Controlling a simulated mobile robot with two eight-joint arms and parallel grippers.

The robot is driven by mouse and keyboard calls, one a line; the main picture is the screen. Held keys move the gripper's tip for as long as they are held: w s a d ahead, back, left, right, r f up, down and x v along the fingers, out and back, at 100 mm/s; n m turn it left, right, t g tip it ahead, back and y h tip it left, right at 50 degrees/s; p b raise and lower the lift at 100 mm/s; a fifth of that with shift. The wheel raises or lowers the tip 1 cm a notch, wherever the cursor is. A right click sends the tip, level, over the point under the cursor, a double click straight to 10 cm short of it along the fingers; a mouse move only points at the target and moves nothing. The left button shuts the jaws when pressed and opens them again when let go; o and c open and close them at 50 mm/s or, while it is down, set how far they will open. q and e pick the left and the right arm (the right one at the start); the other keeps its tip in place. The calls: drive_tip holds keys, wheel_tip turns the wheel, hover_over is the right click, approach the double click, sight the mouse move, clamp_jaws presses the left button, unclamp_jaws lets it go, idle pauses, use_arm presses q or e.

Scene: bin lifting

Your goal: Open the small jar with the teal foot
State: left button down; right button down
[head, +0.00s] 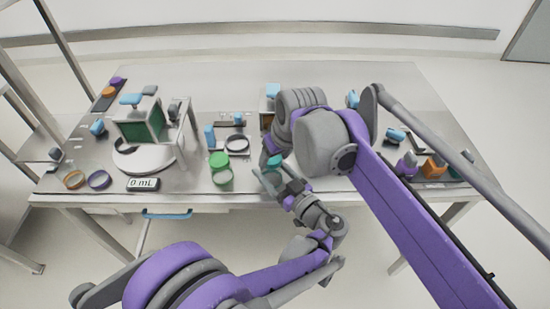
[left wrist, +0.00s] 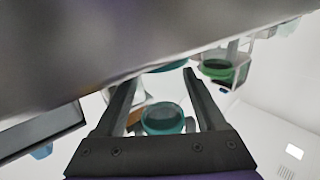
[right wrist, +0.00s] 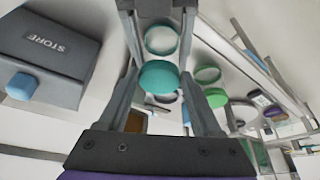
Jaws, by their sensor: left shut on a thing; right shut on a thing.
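The small jar shows in the head view as a teal lid (head: 275,161) above a clear body (head: 267,181), near the table's front edge. My left gripper (head: 277,186) is shut on the jar's body from the front. In the left wrist view a teal ring (left wrist: 162,119) shows between its fingers. My right gripper (head: 269,157) comes from above and is partly hidden by its arm. In the right wrist view its fingers are shut on the teal lid (right wrist: 160,78). A teal ring (right wrist: 160,40) shows beyond it. I cannot tell whether lid and body touch.
A scale (head: 145,158) with a readout (head: 143,184) is farther left. A grey STORE box (right wrist: 50,50) shows in the right wrist view.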

sight(275, 162)
drive_tip(key=shift+r, duration=2.05)
use_arm(q)
unclamp_jaws()
